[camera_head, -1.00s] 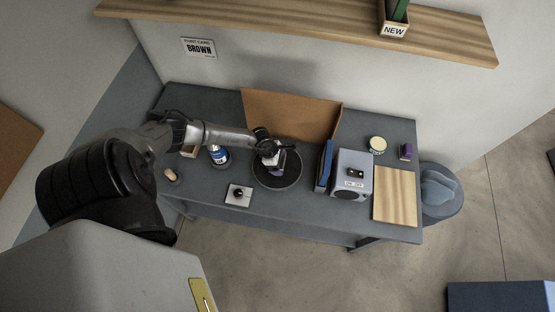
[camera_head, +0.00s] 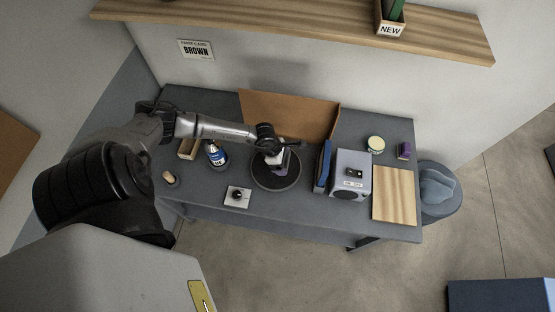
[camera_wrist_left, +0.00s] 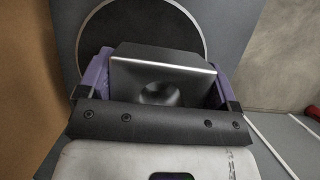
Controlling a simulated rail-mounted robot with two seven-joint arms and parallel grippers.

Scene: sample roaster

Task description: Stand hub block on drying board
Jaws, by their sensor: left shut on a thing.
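My left gripper (camera_head: 275,157) is shut on the hub block over the round dark turntable (camera_head: 284,185). In the left wrist view the hub block (camera_wrist_left: 190,78) is a dark grey block with a round hole in its face, between purple pieces on both sides. The turntable disc (camera_wrist_left: 140,14) lies beyond it. I cannot tell whether the block touches the disc. The drying board (camera_head: 395,195), a bare pale wooden board, lies at the right end of the table. My right gripper is out of view.
A blue upright panel (camera_head: 322,166) and a grey switch box (camera_head: 351,173) stand between the turntable and the board. A brown panel (camera_head: 290,115) stands behind. A round tin (camera_head: 376,144) and purple block (camera_head: 404,151) sit behind the board. A blue-labelled bottle (camera_head: 216,155) stands left.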

